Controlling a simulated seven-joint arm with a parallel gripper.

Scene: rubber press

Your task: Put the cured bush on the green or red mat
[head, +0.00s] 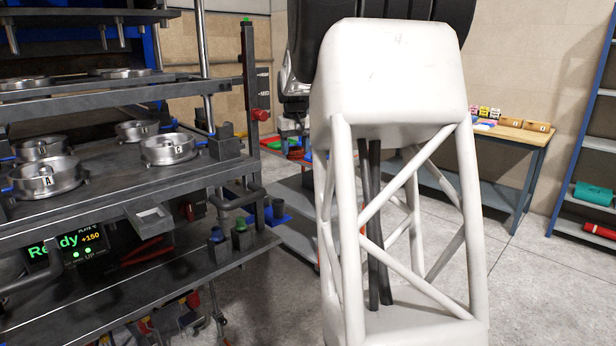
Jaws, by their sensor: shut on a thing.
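My gripper (292,112) shows small and dark just left of my white column, above a trolley at the back. It is shut on the cured bush, though the bush is too small and dark to make out clearly. My column hides the right part of the trolley. I cannot tell the exact height of the gripper above the mats.
The press stands at left with several metal ring moulds, such as ring A (48,182) and ring C (168,150). A wooden-topped bench (508,133) with boxes and a blue shelf (590,140) stand at right. Grey floor lies open between.

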